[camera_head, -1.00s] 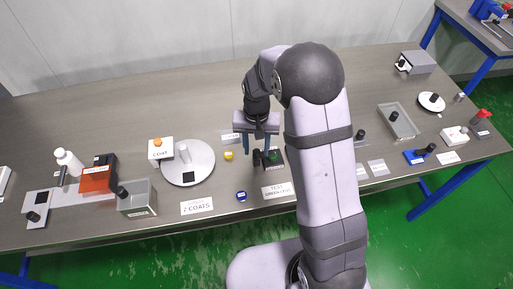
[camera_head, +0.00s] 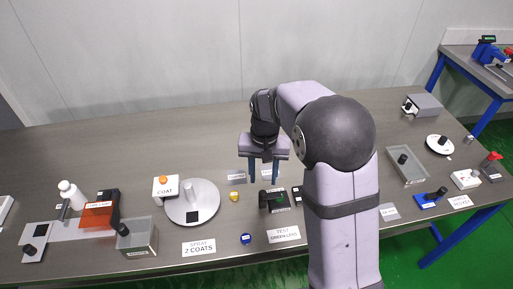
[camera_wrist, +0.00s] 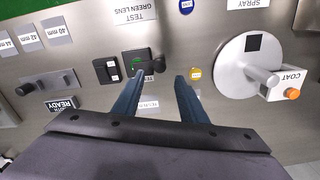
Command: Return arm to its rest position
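My gripper (camera_head: 263,170) is above the middle of the bench, just behind the dark test device (camera_head: 272,199). Its two blue fingers stand apart with nothing between them. The wrist view also shows the open gripper (camera_wrist: 158,85), with labels and bare bench beyond the fingertips. In that view the test device (camera_wrist: 137,62), with a green mark, lies just past the left finger. My arm comes in from the front and hides part of the bench to the right of the gripper.
A round plate (camera_head: 205,207) and a white COAT box (camera_head: 166,187) stand to the left. Further left are an orange box (camera_head: 97,217) and a clear bin (camera_head: 141,238). On the right are a grey tray (camera_head: 411,169) and a blue holder (camera_head: 431,199). The bench back (camera_head: 190,135) is clear.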

